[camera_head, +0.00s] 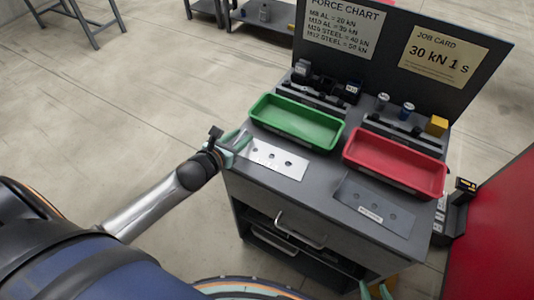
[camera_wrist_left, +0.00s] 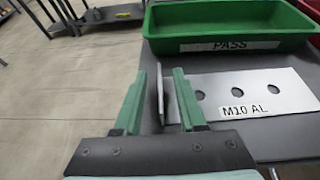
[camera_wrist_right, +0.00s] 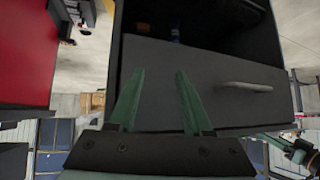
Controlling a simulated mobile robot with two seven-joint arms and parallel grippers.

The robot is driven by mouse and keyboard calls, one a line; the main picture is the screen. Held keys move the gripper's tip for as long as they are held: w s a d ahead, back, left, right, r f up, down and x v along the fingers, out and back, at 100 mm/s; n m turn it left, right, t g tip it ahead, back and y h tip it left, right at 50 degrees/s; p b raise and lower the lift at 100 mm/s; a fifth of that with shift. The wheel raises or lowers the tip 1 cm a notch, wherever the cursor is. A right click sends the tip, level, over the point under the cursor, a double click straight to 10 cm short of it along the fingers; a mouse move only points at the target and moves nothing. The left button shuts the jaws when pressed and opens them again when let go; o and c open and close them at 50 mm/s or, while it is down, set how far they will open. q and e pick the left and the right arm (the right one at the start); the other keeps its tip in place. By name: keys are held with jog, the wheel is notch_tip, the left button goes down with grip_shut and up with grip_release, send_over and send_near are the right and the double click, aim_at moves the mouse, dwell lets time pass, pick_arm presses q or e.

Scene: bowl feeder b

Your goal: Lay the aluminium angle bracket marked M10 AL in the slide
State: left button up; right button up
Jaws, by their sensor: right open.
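The silver aluminium angle bracket labelled M10 AL (camera_wrist_left: 280,90) lies on the grey cabinet top, below the green PASS tray; in the head view the bracket (camera_head: 275,159) shows its row of holes. Its thin upright flange stands at its left end in the left wrist view. My left gripper (camera_wrist_left: 160,72) is open around this flange, one finger on each side, with gaps visible; it also shows in the head view (camera_head: 236,142). My right gripper (camera_wrist_right: 160,72) is open and empty in front of the cabinet's drawer front. I cannot make out the slide for certain.
A green tray (camera_head: 297,135) and a red tray (camera_head: 392,178) stand behind the brackets. A darker labelled bracket (camera_head: 360,193) lies at the right. A black device (camera_head: 457,215) stands beside the cabinet at right. Drawer handles (camera_head: 300,232) project from the front.

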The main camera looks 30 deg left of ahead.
pick_arm(q)
grip_shut()
dwell(1.4)
